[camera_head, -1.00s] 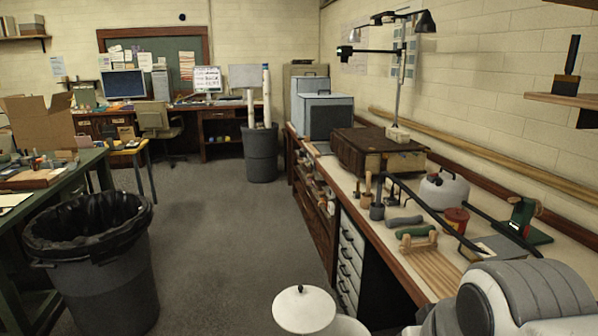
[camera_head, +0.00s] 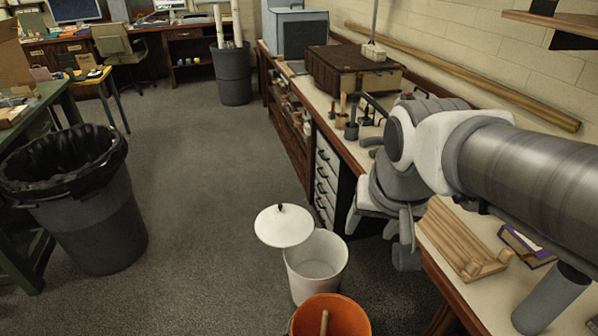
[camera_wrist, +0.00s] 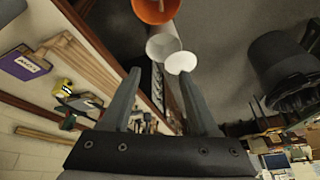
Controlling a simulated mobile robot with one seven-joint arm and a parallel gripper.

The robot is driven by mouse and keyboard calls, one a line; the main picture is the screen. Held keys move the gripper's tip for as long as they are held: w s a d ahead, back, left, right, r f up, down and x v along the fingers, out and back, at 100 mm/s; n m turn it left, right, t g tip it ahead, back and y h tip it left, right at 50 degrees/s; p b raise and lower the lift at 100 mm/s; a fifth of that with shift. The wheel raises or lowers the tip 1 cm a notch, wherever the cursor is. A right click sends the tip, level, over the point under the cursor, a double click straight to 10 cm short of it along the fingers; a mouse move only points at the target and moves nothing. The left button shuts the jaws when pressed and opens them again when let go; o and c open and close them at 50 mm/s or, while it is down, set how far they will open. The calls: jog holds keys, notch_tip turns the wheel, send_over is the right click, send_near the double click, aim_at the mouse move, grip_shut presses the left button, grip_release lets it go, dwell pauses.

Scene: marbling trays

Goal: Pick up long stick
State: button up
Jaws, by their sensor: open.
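A thin wooden stick (camera_head: 324,322) stands in an orange bucket (camera_head: 340,306) at the bottom of the head view, its lower part cut off by the frame. A long wooden pole (camera_head: 460,70) lies along the wall behind the bench. I cannot tell which of these is the long stick. My gripper (camera_head: 405,240) is beside the bench's front edge, right of a white bucket (camera_head: 316,270). In the wrist view my gripper (camera_wrist: 159,74) is open with nothing between its fingers. The orange bucket (camera_wrist: 155,10) shows there beyond the fingertips, apart from them.
A round white lid (camera_head: 284,226) is at the white bucket's left. A wooden rack (camera_head: 462,245), a purple box (camera_head: 526,246) and a grey cylinder (camera_head: 552,298) are on the bench. A black-lined bin (camera_head: 85,210) stands at left. The floor between is clear.

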jog(key=w+f+m+g+b, duration=0.2)
jog(key=w+f+m+b, duration=0.2)
jog(key=w+f, duration=0.75)
jog(key=m+g+b, duration=0.2)
jog(key=m+b, duration=0.5)
jog(key=b, duration=0.1)
send_over(326, 312)
notch_tip(326, 312, down, 31)
notch_tip(326, 312, down, 20)
jog(key=m+b, duration=0.2)
jog(key=b, duration=0.2)
jog(key=shift+g+b, duration=0.3)
jog(key=shift+g, duration=0.1)
jog(key=shift+f+b, duration=1.2)
jog(key=shift+f, duration=2)
grip_shut()
